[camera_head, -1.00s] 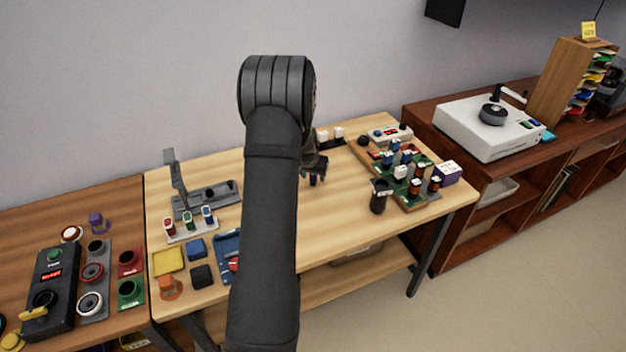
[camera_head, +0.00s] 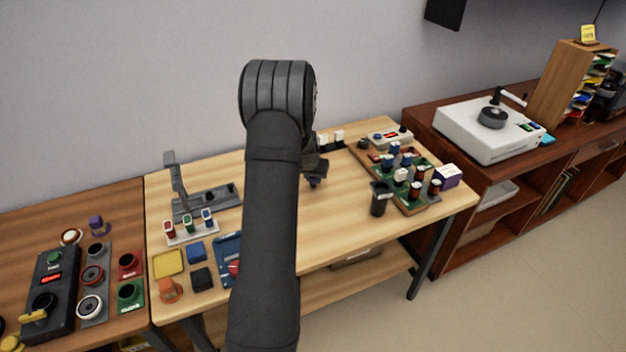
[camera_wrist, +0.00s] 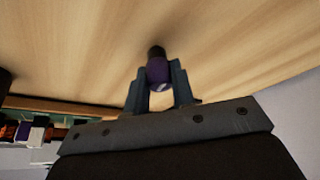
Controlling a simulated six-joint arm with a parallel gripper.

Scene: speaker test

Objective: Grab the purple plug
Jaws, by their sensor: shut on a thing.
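The purple plug (camera_wrist: 158,70) shows between my gripper's two fingers in the wrist view, with a dark end pointing away from the gripper. My gripper (camera_wrist: 158,83) is shut on it, one finger on each side. In the head view, my gripper (camera_head: 314,176) is mostly hidden behind my own arm, over the middle of the light wooden table (camera_head: 340,225). Only a small purple bit of the plug (camera_head: 314,183) shows below the gripper there. I cannot tell whether the plug touches the table.
A board with several components (camera_head: 412,205) and a dark cup (camera_head: 380,198) stand to the right. A grey fixture (camera_head: 205,202) and a rack of small coloured pieces (camera_head: 190,228) stand to the left. The tabletop right of my arm is largely clear.

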